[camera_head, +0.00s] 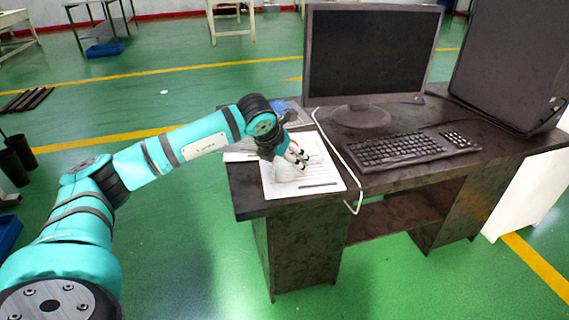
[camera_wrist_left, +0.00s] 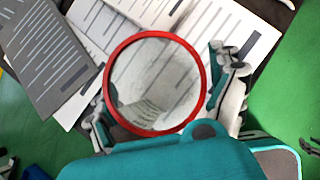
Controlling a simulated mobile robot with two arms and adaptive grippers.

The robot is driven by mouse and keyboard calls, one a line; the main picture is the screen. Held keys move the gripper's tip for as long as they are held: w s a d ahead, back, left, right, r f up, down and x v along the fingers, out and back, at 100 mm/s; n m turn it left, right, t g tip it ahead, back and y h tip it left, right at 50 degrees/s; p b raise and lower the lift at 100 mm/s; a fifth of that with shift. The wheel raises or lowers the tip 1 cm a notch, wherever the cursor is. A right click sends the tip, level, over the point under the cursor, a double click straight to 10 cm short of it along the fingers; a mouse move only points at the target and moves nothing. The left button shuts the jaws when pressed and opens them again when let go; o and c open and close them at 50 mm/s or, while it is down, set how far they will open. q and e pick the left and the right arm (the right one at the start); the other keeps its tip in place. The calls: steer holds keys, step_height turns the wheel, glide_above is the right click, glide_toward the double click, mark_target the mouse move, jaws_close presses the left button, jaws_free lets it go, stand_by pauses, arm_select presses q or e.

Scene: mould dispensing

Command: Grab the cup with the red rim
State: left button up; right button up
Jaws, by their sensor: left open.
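The cup with the red rim (camera_wrist_left: 155,82) fills the middle of the left wrist view, seen from above into its mouth. It looks clear or pale and empty. In the head view a pale cup shape (camera_head: 286,170) stands on the papers at the desk's left end, partly hidden by my gripper. My left gripper (camera_head: 296,158) is at the cup, with one finger on either side of it in the wrist view. The fingers are open; whether they touch the wall cannot be told.
Papers (camera_head: 325,170) and a pen (camera_head: 319,184) lie under and beside the cup on the dark desk (camera_head: 400,185). A monitor (camera_head: 370,55), keyboard (camera_head: 405,148) and dark computer case (camera_head: 510,65) stand to the right. A pale cable hangs over the desk's front edge.

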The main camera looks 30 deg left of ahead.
arm_select(q)
steer(key=shift+c, duration=0.3)
steer(key=c, duration=1)
steer(key=shift+r, duration=0.15)
